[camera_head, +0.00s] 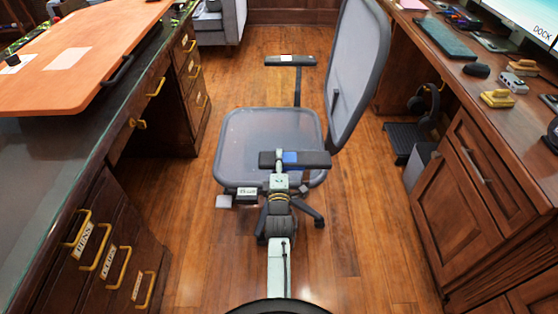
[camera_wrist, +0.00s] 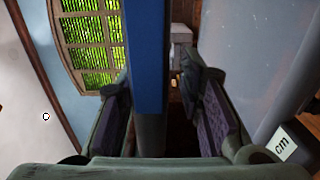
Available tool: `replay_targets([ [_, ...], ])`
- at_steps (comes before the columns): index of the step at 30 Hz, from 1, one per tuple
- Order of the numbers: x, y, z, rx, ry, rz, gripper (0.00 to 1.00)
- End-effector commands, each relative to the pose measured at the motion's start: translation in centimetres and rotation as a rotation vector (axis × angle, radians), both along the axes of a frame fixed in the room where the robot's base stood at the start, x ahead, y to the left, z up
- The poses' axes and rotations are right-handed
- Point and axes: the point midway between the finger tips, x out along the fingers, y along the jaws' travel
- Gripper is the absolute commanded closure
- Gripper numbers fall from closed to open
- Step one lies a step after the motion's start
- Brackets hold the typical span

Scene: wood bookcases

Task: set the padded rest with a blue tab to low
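The padded rest with a blue tab (camera_head: 318,159) is the near dark armrest of the grey swivel chair (camera_head: 265,135). Its blue tab (camera_head: 291,157) shows beside my gripper (camera_head: 279,158) in the head view. In the wrist view, a long blue strip (camera_wrist: 147,60) with a dark edge runs between my gripper's two fingers (camera_wrist: 165,118). The fingers are apart, with a visible gap on the right side. The left finger is close to the strip; I cannot tell whether it touches. The rest's post is mostly hidden by my arm.
The other armrest (camera_head: 290,61) is on the chair's far side and has no blue tab visible. The tilted backrest (camera_head: 358,70) is at the right. A desk (camera_head: 60,150) stands left and a wooden cabinet (camera_head: 455,195) right, with open floor (camera_head: 370,230) between.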

Motion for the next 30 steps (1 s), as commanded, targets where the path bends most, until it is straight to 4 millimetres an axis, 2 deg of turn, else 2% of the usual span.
replay_targets([
  [12, -0.3, 0.0, 0.2, 0.000, -0.004, 0.000, 0.59],
  [14, -0.8, 0.0, 0.1, 0.000, -0.004, 0.000, 0.59],
  [24, -6.2, 0.0, 0.1, 0.000, -0.002, 0.000, 0.59],
  [30, -7.5, 0.0, 0.2, 0.000, -0.004, 0.000, 0.59],
])
